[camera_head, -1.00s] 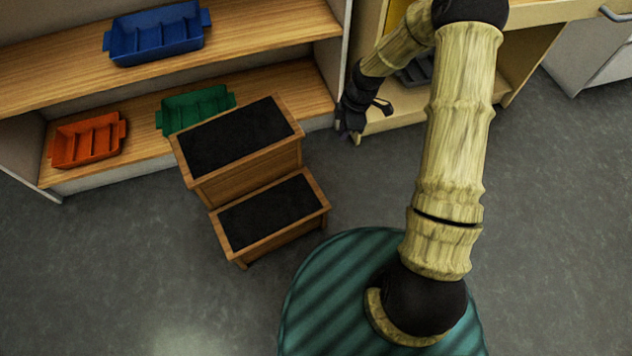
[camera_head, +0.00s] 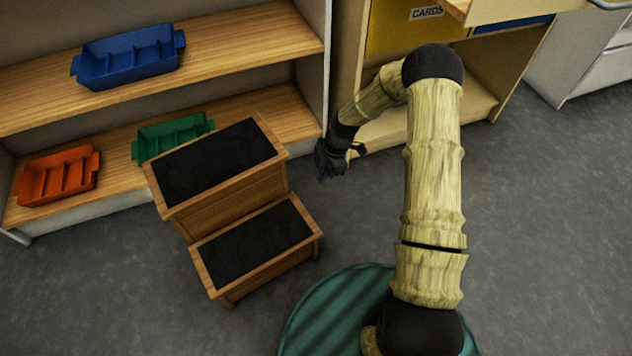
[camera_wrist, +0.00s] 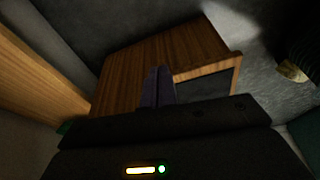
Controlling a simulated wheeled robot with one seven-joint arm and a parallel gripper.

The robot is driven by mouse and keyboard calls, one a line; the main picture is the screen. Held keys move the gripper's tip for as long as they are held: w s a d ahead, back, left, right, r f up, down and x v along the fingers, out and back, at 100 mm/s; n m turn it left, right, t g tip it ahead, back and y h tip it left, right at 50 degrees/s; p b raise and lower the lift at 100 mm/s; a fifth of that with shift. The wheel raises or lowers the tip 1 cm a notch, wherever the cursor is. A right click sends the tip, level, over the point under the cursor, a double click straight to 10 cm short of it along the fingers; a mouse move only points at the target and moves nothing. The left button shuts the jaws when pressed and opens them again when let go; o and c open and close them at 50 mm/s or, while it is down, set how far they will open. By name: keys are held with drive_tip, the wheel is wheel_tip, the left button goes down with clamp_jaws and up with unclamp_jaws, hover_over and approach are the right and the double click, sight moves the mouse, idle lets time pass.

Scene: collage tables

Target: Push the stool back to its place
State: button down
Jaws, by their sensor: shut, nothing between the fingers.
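The stool (camera_head: 238,255) is a two-step wooden step stool with black treads. It stands on the grey floor in front of the low shelf, its tall side toward the shelf. My gripper (camera_head: 322,177) is to the right of the stool, low beside the shelf's end panel, and appears apart from it. In the wrist view, my gripper's dark fingers (camera_wrist: 158,85) are together with nothing between them. The stool's wooden side (camera_wrist: 165,55) shows behind them, with part of a dark tread at right.
The shelf (camera_head: 255,50) holds a blue tray (camera_head: 128,58), an orange tray (camera_head: 57,177) and a green tray (camera_head: 172,137). A cabinet with a yellow drawer marked CARDS (camera_head: 415,25) stands to the right. Grey floor is clear at right and front left.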

drive_tip(key=s+a+f+b, duration=0.2)
drive_tip(key=a+f+b, duration=0.4)
drive_tip(key=f+b, duration=0.2)
drive_tip(key=shift+f, duration=0.15)
drive_tip(key=shift+a, duration=0.15)
idle(0.3)
